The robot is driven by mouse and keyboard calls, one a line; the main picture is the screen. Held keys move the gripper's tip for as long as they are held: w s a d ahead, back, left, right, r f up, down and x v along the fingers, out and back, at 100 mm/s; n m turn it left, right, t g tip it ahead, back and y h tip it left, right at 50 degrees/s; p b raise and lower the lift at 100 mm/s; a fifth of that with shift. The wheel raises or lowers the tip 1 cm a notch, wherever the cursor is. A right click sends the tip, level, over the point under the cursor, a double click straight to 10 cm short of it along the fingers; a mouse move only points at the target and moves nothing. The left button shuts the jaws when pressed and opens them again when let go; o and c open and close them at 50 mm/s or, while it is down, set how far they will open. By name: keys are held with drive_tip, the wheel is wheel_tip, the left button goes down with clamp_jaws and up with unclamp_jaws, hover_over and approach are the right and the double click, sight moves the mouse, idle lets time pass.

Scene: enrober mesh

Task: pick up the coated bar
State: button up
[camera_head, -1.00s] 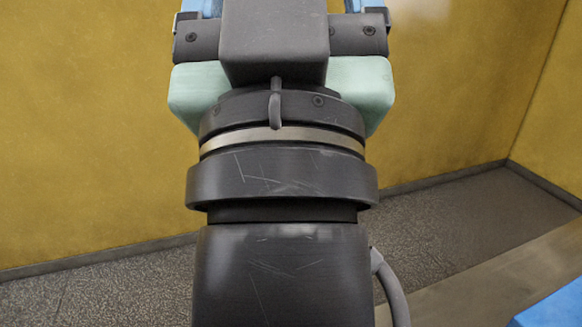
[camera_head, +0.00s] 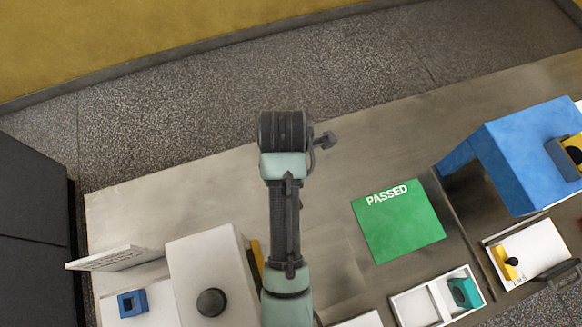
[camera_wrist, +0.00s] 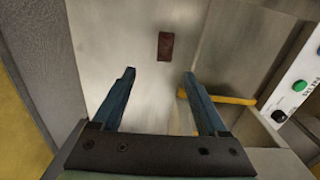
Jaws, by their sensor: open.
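The coated bar (camera_wrist: 165,46) is a small dark brown block lying on a grey metal surface (camera_wrist: 140,20) in the upper middle of the wrist view. My gripper (camera_wrist: 159,75) is open and empty, with two blue fingers. The bar lies beyond the fingertips, roughly between their lines and apart from both. In the head view I cannot make out the bar or the gripper fingers.
A yellow rod (camera_wrist: 217,97) and a white panel with buttons (camera_wrist: 302,75) lie right in the wrist view. In the head view, a green PASSED mat (camera_head: 400,228), a blue box (camera_head: 520,150), a compartment tray (camera_head: 398,302) and a white machine (camera_head: 205,265) share the bench.

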wheel_tip(320, 180, down, 8)
drive_tip(key=shift+s+r+p, duration=0.15)
drive_tip(key=shift+r+p, duration=0.1)
drive_tip(key=shift+p, duration=0.15)
drive_tip(key=f, duration=0.3)
drive_tip(key=f+p, duration=0.1)
drive_tip(key=shift+s+d+f, duration=0.15)
drive_tip(key=shift+s+d, duration=0.15)
drive_tip(key=shift+d, duration=0.1)
drive_tip(key=shift+f, duration=0.55)
drive_tip(key=c, duration=1.1)
drive_tip(key=shift+r, duration=0.2)
